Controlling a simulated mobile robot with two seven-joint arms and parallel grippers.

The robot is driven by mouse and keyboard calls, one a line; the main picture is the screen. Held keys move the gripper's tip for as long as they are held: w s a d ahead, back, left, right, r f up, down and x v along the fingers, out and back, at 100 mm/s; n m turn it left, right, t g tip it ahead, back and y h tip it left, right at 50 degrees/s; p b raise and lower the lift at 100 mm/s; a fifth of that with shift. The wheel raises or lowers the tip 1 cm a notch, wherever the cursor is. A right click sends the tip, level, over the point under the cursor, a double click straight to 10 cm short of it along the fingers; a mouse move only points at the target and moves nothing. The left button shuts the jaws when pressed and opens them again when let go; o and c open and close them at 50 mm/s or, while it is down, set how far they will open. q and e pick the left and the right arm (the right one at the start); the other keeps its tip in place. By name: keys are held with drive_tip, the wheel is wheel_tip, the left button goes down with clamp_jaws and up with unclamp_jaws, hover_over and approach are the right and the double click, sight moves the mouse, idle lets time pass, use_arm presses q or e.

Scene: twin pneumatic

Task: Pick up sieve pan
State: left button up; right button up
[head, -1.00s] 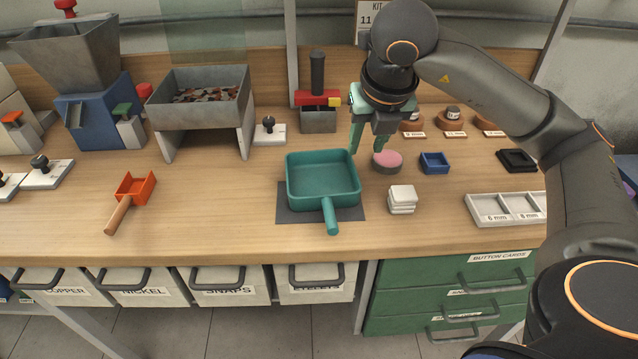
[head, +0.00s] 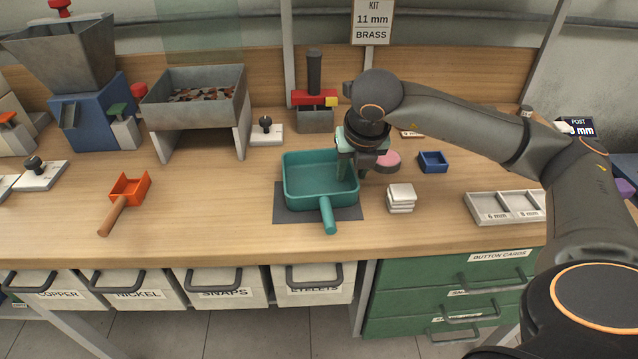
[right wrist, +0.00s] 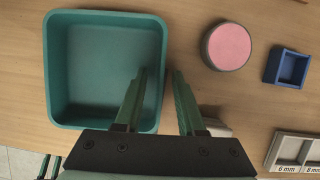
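The sieve pan, a teal square pan (head: 299,186) with a handle toward me, sits flat on a dark grey mat (head: 350,214) on the bench. It also shows in the right wrist view (right wrist: 60,75), where it looks empty. My right gripper (head: 354,172) is at the pan's right wall. In the right wrist view my gripper's green fingers (right wrist: 160,75) are apart, one over the pan's inside and one outside the right wall. I cannot tell whether they touch the wall. My left gripper is not in view.
A pink-topped round pad (head: 388,161), a blue tray (head: 433,162) and stacked white cards (head: 401,199) lie right of the pan. An orange scoop (head: 129,189) lies left, with clear bench between. A metal hopper (head: 198,108) and a red-handled press (head: 314,98) stand behind.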

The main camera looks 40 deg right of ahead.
clamp_jaws()
idle(1.4)
